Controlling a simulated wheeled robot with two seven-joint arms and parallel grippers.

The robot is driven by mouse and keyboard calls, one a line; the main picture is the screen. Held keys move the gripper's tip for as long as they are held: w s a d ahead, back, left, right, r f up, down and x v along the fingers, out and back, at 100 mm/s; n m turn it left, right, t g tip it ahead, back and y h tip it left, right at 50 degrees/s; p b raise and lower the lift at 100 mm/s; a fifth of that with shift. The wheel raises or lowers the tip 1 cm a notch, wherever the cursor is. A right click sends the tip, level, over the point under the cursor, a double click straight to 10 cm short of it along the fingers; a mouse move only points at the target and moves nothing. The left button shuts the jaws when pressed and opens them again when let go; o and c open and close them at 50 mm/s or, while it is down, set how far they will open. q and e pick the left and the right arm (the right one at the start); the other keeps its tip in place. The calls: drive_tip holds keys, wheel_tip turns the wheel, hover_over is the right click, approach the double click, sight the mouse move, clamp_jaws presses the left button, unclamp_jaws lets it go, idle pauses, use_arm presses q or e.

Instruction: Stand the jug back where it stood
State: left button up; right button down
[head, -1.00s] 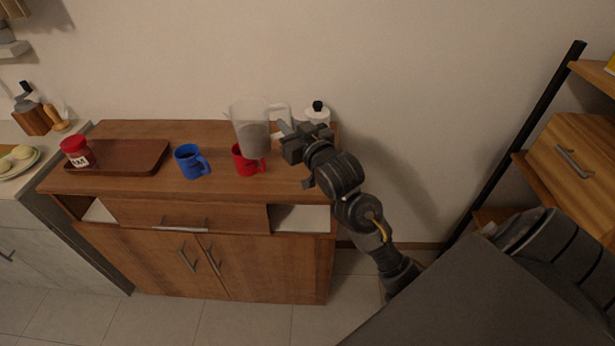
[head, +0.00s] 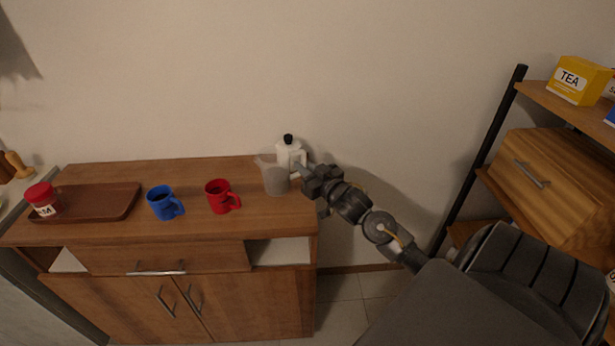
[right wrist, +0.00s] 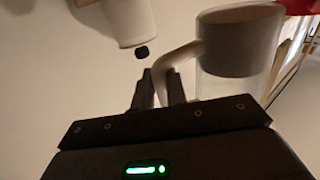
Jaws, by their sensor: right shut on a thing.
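The jug (head: 276,181) is a see-through grey jug, upright at the right end of the wooden cabinet top, beside the red mug (head: 220,197). I cannot tell whether its base touches the top. My right gripper (head: 303,171) is at the jug's right side, shut on its handle. In the right wrist view the fingers (right wrist: 159,92) close around the handle, and the jug's body (right wrist: 228,45) shows a darker grey band. My left gripper is not in view.
A white pot with a black knob (head: 289,153) stands close behind the jug. A shelf with a yellow tea box (head: 578,80) stands at right.

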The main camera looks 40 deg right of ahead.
drive_tip(key=shift+d+f, duration=0.3)
drive_tip(key=f, duration=0.3)
drive_tip(key=shift+d+p, duration=0.3)
drive_tip(key=shift+f, duration=0.35)
drive_tip(key=c, duration=1.4)
unclamp_jaws()
drive_tip(key=shift+f, duration=0.15)
drive_tip(key=shift+c, duration=0.2)
